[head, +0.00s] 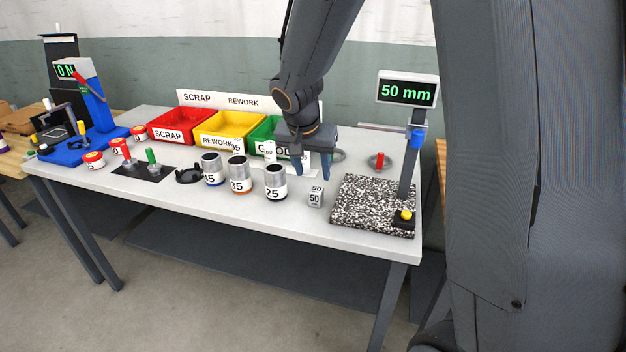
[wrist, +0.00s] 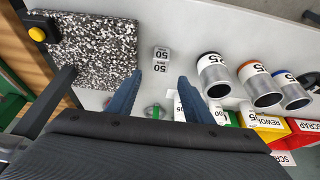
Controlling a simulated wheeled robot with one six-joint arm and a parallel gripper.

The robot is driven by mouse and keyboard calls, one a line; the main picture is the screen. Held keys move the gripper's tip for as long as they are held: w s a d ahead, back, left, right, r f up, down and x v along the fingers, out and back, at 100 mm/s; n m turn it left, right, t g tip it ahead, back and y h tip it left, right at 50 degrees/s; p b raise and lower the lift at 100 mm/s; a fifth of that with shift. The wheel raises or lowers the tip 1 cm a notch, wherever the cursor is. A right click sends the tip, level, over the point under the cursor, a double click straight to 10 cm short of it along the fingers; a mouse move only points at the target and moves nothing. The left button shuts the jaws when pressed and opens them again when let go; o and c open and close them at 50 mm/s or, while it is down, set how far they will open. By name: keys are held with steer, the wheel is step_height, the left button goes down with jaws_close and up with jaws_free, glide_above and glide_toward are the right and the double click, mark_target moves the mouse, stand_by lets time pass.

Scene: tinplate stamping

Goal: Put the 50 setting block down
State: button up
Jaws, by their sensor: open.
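The 50 setting block (head: 316,196) is a small grey cube with "50" labels. It sits on the white table (head: 350,233), between the can marked 25 and the speckled granite plate (head: 372,205). In the wrist view the block (wrist: 161,60) shows on the table, ahead of and between the fingers. My gripper (head: 312,170) is open and empty. It hangs above and behind the block, apart from it; in the wrist view its blue fingers (wrist: 160,88) are spread with nothing between them.
Several metal cans, one marked 35 (head: 239,175), stand left of the block. Red (head: 168,137), yellow and green bins stand behind. A height gauge (head: 411,150) reading 50 mm rises at the plate's right, with a yellow button (head: 405,215). A red-handled piece (head: 380,161) lies behind the plate.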

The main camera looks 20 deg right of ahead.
steer(key=s+f+n+g+y, duration=0.1)
steer(key=s+f+n, duration=0.1)
steer(key=s, duration=0.9)
steer(key=s+a+f+n+g+y, duration=0.1)
steer(key=s+n, duration=0.3)
steer(key=s, duration=0.7)
steer(key=shift+f+n+g+y, duration=0.3)
steer(key=shift+f+n+g, duration=0.1)
steer(key=shift+f, duration=0.1)
